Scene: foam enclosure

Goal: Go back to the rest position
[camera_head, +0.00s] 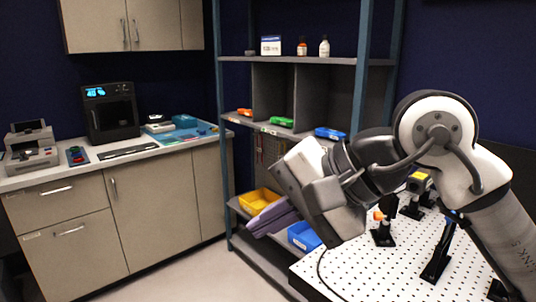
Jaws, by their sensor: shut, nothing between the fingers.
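My arm comes in from the right edge and bends over at its white and grey joint. It ends in my gripper (308,196), a grey, tilted hand in front of the shelf rack, above the left edge of the perforated table (385,275). My gripper is shut and holds nothing. Its fingertips are hard to make out against the hand from this side.
A blue-framed shelf rack (222,120) with coloured bins stands close behind my gripper. Posts and small mounts stand on the white table below my arm, including an orange-topped mount (382,234). A counter (130,165) with devices runs along the left. Open floor lies between.

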